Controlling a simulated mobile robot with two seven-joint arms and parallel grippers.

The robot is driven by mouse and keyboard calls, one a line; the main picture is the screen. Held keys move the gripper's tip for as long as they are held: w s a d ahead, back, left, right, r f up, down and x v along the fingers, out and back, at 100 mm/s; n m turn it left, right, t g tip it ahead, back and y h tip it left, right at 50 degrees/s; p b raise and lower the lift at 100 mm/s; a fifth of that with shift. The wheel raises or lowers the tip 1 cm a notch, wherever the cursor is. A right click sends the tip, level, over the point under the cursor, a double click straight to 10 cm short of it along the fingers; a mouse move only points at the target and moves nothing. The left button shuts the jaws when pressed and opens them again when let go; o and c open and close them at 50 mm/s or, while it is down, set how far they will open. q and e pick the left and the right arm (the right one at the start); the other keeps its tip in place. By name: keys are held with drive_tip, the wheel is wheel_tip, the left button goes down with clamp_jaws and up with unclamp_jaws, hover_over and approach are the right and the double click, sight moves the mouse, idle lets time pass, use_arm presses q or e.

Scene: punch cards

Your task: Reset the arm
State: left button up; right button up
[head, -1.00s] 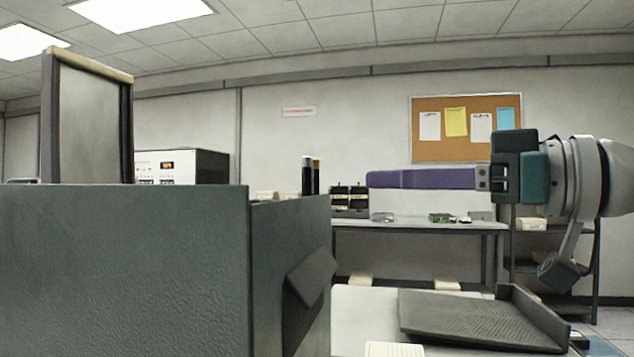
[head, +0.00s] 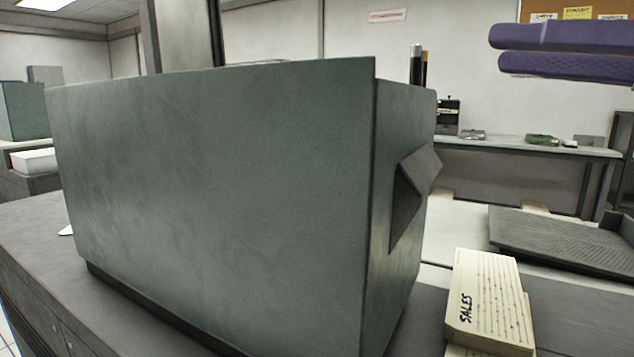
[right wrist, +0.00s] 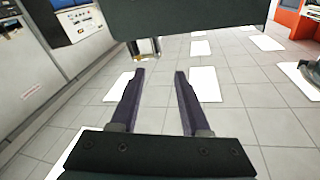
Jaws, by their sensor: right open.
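My right gripper (head: 497,50) reaches in from the right edge in the head view, raised well above the surfaces. Its two purple fingers are apart with nothing between them. In the right wrist view the same gripper (right wrist: 160,75) shows its fingers spread and empty, with the tiled floor beyond. My left gripper is in neither view.
A large grey-green machine housing (head: 220,200) fills the middle of the head view. A stack of punch cards marked SALES (head: 485,300) lies at its right. A dark ribbed tray (head: 565,240) sits farther right. White sheets (right wrist: 205,84) lie on the floor.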

drive_tip(key=s+a+r+m+t+h+p, duration=0.15)
drive_tip(key=r+m+t, duration=0.3)
drive_tip(key=m, duration=0.95)
drive_tip(key=a+r+m+t+h+p, duration=0.1)
drive_tip(key=a+r+m+t+p, duration=0.3)
drive_tip(key=m, duration=0.9)
drive_tip(key=w+d+f+m+g+h+p, duration=0.1)
drive_tip(key=d+f+m+h, duration=0.25)
drive_tip(key=m+h, duration=0.6)
drive_tip(key=d+f+m+g+h+p, duration=0.15)
drive_tip(key=d+m+h, duration=0.25)
drive_tip(key=m, duration=1.1)
drive_tip(key=s+d+f+m+g+h+p, duration=0.1)
drive_tip(key=s+f+m+g, duration=0.25)
drive_tip(key=f+m, duration=0.3)
drive_tip(key=s+d+f+m+g+h, duration=0.1)
drive_tip(key=s+f+m+g, duration=0.1)
drive_tip(key=f+m+g, duration=0.35)
drive_tip(key=s+a+f+m+g+y+p, duration=0.1)
drive_tip(key=s+a+f+m+g+y, duration=0.25)
drive_tip(key=s+f+m, duration=0.35)
drive_tip(key=s+a+f+m+g+y+p, duration=0.2)
drive_tip(key=s+f+m+g, duration=0.25)
drive_tip(key=s, duration=0.45)
wheel_tip(320, 180, up, 38)
drive_tip(key=p, duration=3.7)
drive_tip(key=shift+d+t, duration=0.15)
drive_tip(key=shift+t, duration=0.25)
drive_tip(key=shift+f, duration=0.1)
